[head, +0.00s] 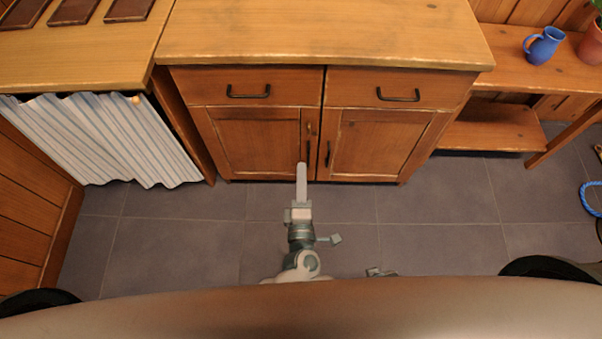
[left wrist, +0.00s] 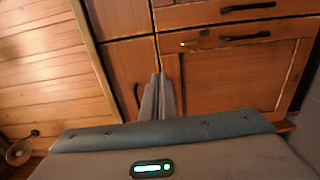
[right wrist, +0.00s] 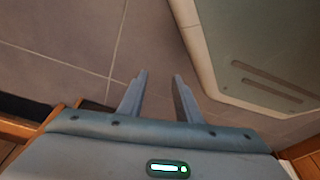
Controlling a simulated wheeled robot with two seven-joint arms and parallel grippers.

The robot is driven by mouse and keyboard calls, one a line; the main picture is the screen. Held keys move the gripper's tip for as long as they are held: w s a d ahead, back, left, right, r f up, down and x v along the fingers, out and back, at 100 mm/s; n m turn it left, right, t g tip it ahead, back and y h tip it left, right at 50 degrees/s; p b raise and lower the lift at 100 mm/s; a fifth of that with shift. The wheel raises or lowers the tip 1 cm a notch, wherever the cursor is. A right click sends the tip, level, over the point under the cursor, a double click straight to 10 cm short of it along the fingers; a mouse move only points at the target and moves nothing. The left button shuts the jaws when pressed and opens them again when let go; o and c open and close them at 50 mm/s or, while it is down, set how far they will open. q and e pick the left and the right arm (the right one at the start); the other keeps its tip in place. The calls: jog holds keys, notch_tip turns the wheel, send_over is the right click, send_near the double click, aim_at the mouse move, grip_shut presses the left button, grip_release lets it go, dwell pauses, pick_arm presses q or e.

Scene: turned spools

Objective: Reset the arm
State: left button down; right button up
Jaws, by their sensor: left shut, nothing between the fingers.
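My left gripper (head: 301,170) points at the wooden cabinet (head: 220,135). Its two fingers are together with nothing between them, also in the left wrist view (left wrist: 158,78). In the head view its tip overlaps the lower part of the cabinet doors; I cannot tell whether it touches them. My right gripper (right wrist: 160,76) is open and empty in the right wrist view, over grey floor tiles. In the head view only a small piece at the bottom edge may belong to the right arm.
The cabinet's two drawers and two doors look closed, with dark handles. A counter (head: 80,60) with a striped curtain (head: 110,140) stands left. A wooden bench (head: 520,60) with a blue jug (head: 543,45) stands right. A blue rope ring (head: 590,200) lies right.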

pick_arm(q)
jog(key=shift+s+f, duration=0.1)
jog(key=shift+s, duration=0.15)
pick_arm(e)
jog(key=shift+w+r, duration=0.15)
jog(key=shift+w, duration=0.35)
